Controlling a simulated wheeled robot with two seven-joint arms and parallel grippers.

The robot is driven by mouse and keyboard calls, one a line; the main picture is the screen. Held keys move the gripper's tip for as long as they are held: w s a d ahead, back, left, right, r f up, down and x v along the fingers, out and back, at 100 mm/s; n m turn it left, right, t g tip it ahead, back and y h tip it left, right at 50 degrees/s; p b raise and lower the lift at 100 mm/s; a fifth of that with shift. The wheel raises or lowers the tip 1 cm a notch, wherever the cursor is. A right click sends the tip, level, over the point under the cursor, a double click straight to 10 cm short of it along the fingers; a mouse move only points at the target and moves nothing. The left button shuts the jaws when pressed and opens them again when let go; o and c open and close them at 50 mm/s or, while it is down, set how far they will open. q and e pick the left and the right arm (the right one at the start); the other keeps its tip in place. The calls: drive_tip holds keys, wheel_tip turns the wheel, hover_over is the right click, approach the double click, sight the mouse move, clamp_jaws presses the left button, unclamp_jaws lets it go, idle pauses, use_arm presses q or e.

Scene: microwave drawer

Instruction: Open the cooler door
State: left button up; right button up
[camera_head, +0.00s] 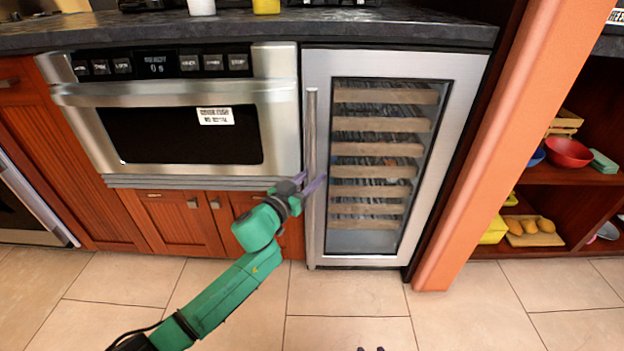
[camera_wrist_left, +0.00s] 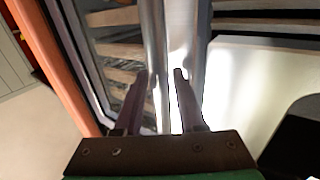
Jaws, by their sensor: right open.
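The cooler (camera_head: 385,258) has a steel-framed glass door with wooden racks behind it, and the door looks closed in the head view. Its long vertical handle (camera_head: 311,130) runs down the door's left side. My left gripper (camera_head: 308,183) is at the lower half of the handle. In the left wrist view its two fingers (camera_wrist_left: 162,88) point at the door, apart, with the handle (camera_wrist_left: 158,40) running between them; contact cannot be told. My right gripper (camera_head: 370,349) shows only as small fingertips at the bottom edge of the head view, away from the cooler.
A steel microwave drawer (camera_head: 180,130) is left of the cooler, above wooden cabinets (camera_head: 170,222). A dark countertop (camera_head: 400,27) is above. An orange post (camera_head: 500,140) stands close right of the cooler, beside shelves with bowls and food. The tiled floor (camera_head: 350,300) in front is clear.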

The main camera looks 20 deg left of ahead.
use_arm(q)
clamp_jaws()
idle(1.4)
